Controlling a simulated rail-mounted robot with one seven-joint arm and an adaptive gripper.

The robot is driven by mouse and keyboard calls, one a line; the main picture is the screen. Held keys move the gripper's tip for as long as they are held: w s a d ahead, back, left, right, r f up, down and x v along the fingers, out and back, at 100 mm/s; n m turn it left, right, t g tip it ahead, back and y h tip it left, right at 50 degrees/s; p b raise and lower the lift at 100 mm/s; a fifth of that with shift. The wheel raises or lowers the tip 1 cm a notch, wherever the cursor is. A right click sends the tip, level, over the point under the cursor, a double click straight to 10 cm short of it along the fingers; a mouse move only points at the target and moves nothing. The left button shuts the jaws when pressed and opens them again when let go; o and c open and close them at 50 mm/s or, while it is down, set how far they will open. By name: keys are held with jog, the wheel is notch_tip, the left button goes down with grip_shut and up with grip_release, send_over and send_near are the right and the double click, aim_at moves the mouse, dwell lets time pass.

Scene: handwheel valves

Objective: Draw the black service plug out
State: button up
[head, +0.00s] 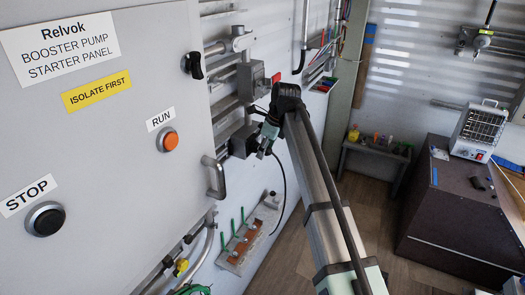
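The black service plug (243,141) appears as a dark block on the wall fittings right of the starter panel. A thin black cable (284,186) hangs in a loop from beside it towards the lower wall. My gripper (264,150) is at the end of my arm, close against the right side of the black block. The view is small and partly covered by my wrist, so I cannot tell whether the fingers touch the plug, or are open or shut.
The grey starter panel (100,200) fills the left, with a black handle (194,66), an orange RUN button (167,140) and a STOP button (45,219). A grey switch box (251,80) sits above the plug. Open floor lies right of my arm.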

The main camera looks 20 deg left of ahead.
grip_shut()
jog(key=shift+d, duration=0.4)
dwell(0.4)
jog(key=s+d, duration=0.1)
jog(key=d, duration=0.6)
jog(key=shift+d, duration=0.35)
dwell(0.3)
jog(key=shift+s, duration=0.1)
